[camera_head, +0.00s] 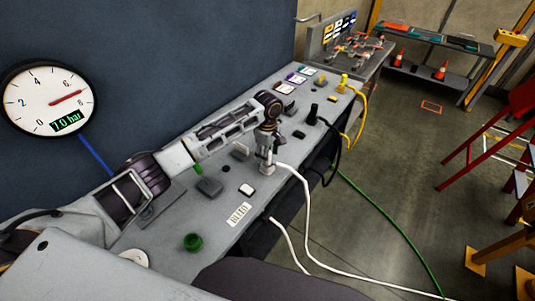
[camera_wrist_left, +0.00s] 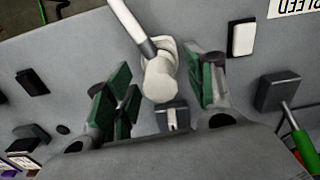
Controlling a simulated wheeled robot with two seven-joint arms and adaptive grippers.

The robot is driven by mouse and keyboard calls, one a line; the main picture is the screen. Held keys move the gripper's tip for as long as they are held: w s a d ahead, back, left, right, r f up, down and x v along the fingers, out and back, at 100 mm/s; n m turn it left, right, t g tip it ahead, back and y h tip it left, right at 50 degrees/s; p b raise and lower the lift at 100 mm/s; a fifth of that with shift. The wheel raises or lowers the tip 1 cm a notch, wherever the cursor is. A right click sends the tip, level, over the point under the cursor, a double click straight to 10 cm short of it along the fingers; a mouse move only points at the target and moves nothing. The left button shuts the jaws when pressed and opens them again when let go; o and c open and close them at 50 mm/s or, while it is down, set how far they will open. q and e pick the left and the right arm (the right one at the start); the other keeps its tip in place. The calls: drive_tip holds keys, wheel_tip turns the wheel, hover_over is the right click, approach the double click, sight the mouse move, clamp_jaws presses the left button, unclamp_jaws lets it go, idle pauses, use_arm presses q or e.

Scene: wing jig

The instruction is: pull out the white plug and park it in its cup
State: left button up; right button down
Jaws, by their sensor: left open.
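The white plug (camera_head: 267,168) stands at the front edge of the grey panel, with its white cable running off to the right and down. In the left wrist view the white plug (camera_wrist_left: 160,80) lies between the two green-padded fingers. My left gripper (camera_head: 268,150) is over the plug from above. In the wrist view the left gripper (camera_wrist_left: 165,88) is open, with gaps visible beside the plug. How the plug sits in its socket is hidden. I cannot tell which cup belongs to the white plug. My right gripper is not in view.
A green round cup (camera_head: 193,241) and a white round piece (camera_head: 134,257) are on the near panel. Black (camera_head: 313,114) and yellow (camera_head: 343,81) plugs with cables stand farther along. A grey block with a green lever (camera_head: 209,186) is nearer. A gauge (camera_head: 48,98) hangs on the wall.

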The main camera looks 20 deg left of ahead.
use_arm(q)
wheel_tip(320, 180, up, 12)
idle(0.7)
idle(0.9)
